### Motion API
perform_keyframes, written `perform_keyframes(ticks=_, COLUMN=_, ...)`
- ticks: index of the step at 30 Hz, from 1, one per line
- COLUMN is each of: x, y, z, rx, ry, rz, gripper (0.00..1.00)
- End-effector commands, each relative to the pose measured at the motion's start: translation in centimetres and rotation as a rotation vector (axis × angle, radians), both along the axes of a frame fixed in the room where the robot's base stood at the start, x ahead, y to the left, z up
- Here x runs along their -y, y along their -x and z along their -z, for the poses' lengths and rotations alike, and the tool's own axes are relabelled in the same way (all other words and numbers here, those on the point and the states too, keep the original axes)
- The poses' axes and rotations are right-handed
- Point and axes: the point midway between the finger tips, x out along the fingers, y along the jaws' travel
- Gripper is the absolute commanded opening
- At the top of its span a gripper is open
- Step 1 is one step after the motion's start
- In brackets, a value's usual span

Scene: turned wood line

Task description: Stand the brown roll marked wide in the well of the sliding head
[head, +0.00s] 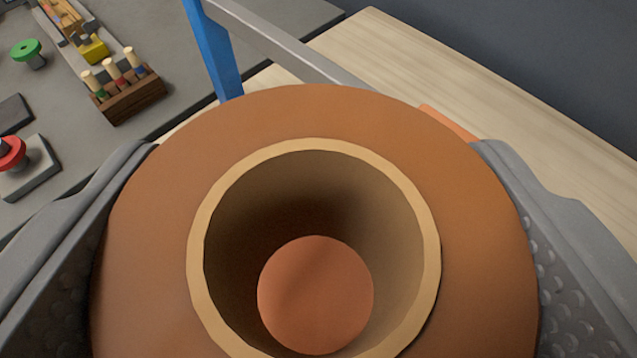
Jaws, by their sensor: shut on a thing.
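A large brown roll (150,260) with a pale tan core ring fills the middle of the head view. Its open core faces the camera. My gripper (315,215) is shut on the roll, with one grey finger against its left side and one against its right. Through the core I see a round orange-brown surface (315,295); I cannot tell what it belongs to. An orange edge (448,122) shows behind the roll at the upper right. No marking on the roll is visible. I cannot make out the sliding head or its well; the roll hides what lies below it.
A pale wooden surface (430,65) lies behind, with a blue post (215,50) and a grey bar (285,45). On the grey surface at left are a brown peg block (130,97), a green knob (27,50) and a red button (10,152).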

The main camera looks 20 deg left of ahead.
Motion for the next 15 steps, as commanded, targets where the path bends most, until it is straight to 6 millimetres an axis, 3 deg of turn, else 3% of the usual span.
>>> perform_keyframes(ticks=15, x=0.1, y=-0.1, z=3.4, rx=0.0, ry=0.0, rz=0.001, gripper=0.52)
